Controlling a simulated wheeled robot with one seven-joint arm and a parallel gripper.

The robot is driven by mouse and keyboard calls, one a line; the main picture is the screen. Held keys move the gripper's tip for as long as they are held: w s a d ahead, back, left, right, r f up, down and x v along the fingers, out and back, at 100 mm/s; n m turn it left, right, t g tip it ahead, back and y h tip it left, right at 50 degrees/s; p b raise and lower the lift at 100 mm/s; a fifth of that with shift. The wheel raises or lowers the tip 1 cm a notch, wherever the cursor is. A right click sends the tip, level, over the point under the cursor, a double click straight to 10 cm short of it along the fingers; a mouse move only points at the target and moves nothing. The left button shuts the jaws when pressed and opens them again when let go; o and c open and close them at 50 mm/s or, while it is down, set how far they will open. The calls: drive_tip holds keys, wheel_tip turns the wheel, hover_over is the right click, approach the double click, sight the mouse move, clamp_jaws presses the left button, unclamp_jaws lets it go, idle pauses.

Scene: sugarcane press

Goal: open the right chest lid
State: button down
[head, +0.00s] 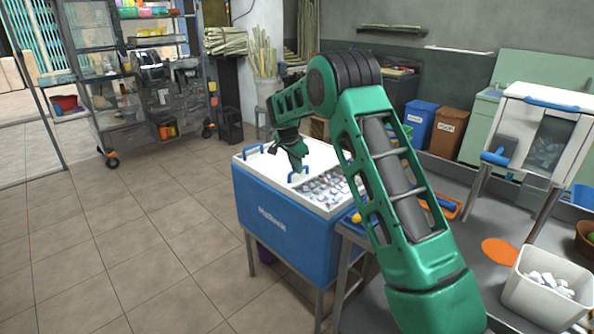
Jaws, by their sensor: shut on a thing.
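The chest (285,232) is a blue box on metal legs with a white top, standing in the middle of the view. Its left part is covered by white lid surface with blue handles, one of them at the left (254,150). Its right part is uncovered and shows pale, ice-like contents (328,187). The right lid's blue handle (298,175) is at the front, near the edge of this opening. My gripper (297,168) points down at this handle and is shut on it. My green wrist hides part of the grip, and my arm covers the chest's right end.
A metal counter on the right holds a white bin of pale pieces (545,283), an orange disc (500,252) and a white machine (540,138). Blue (420,122) and brown (449,132) bins stand behind. Tiled floor is clear at left, before a shelf rack (135,100).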

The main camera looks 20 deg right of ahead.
drive_tip(key=shift+a, duration=0.1)
drive_tip(key=c, duration=1.8)
unclamp_jaws()
drive_tip(key=shift+o, duration=0.2)
drive_tip(key=shift+r, duration=0.1)
drive_tip(key=v, duration=1)
drive_tip(key=shift+r, duration=0.15)
drive_tip(key=shift+s, duration=0.15)
